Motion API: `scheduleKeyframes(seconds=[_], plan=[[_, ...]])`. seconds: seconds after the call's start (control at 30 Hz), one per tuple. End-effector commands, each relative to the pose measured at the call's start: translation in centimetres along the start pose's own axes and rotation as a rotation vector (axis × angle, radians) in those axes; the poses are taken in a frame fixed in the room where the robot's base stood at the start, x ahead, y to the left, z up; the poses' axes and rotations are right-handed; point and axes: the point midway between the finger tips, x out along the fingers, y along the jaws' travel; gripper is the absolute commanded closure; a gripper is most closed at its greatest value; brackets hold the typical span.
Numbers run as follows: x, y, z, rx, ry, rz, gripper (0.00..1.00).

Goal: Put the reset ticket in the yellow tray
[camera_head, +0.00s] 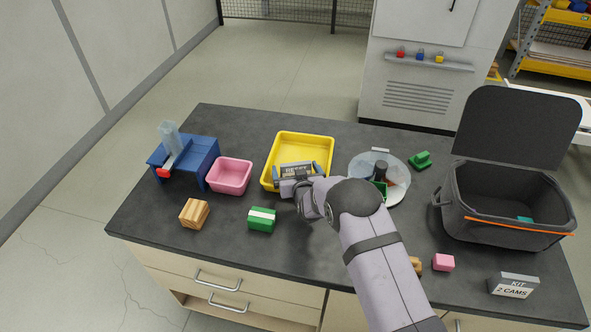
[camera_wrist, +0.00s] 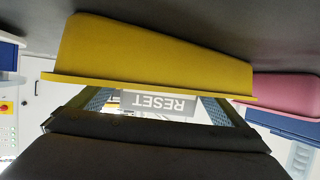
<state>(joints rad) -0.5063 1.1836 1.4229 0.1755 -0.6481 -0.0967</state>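The reset ticket (camera_head: 297,169) is a small grey block with a RESET label. My gripper (camera_head: 297,173) is shut on it, with one finger at each end. In the wrist view the label (camera_wrist: 158,102) shows upside down between the fingers (camera_wrist: 155,104). The yellow tray (camera_head: 305,136) is a shallow open box near the table's middle. The ticket is over the tray's near part, and its lower edge is hard to make out. The tray's outer wall (camera_wrist: 150,50) fills the top of the wrist view.
A pink tray (camera_head: 230,176) and blue stand (camera_head: 200,152) are to the left. A green block (camera_head: 262,219) and wooden block (camera_head: 195,213) lie in front. A round plate (camera_head: 397,194) with items is right, beside an open black bag (camera_head: 505,205). The tray's visible floor is empty.

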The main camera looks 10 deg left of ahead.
Motion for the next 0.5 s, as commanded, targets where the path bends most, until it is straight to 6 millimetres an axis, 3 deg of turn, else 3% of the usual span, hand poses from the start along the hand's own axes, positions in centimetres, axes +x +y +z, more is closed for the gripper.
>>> scheduleKeyframes(seconds=[0.3,0.5], plan=[[-0.3,0.0,-0.3,0.000,0.000,0.000,0.04],[-1.9,0.0,-0.3,0.000,0.000,0.000,0.04]])
